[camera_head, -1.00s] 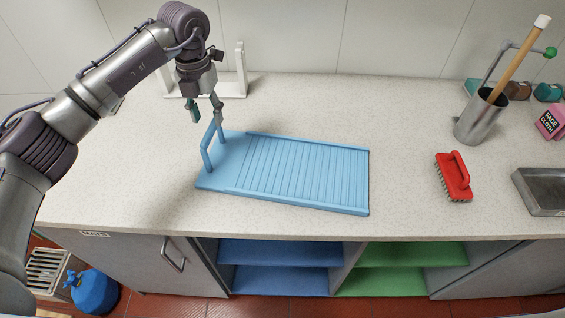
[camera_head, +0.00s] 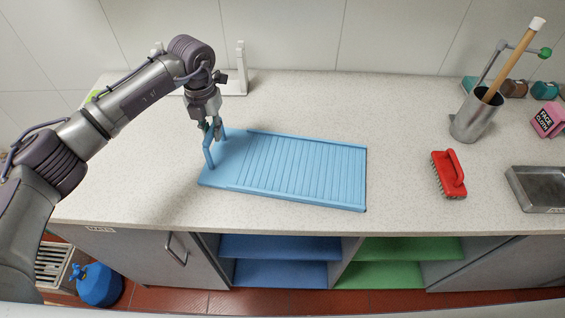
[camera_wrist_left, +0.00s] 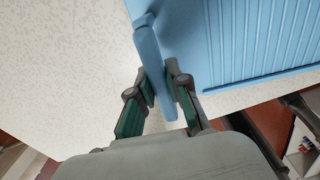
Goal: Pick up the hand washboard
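The light-blue hand washboard (camera_head: 300,172) lies flat on the counter, with its ribbed part to the right and a raised bar handle (camera_head: 208,153) at its left end. My left gripper (camera_head: 213,134) points down at the handle. In the left wrist view my left gripper (camera_wrist_left: 160,84) has its two fingers on either side of the blue handle (camera_wrist_left: 160,65), and both tips appear to touch it. The washboard's ribbed face (camera_wrist_left: 255,40) shows at the upper right there. My right gripper is not in view.
A red brush (camera_head: 449,174) lies right of the washboard. Behind it stands a metal cup (camera_head: 474,117) with a wooden stick. A metal tray (camera_head: 540,188) and a pink box (camera_head: 547,121) are at the right. A white stand (camera_head: 241,72) is behind my arm.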

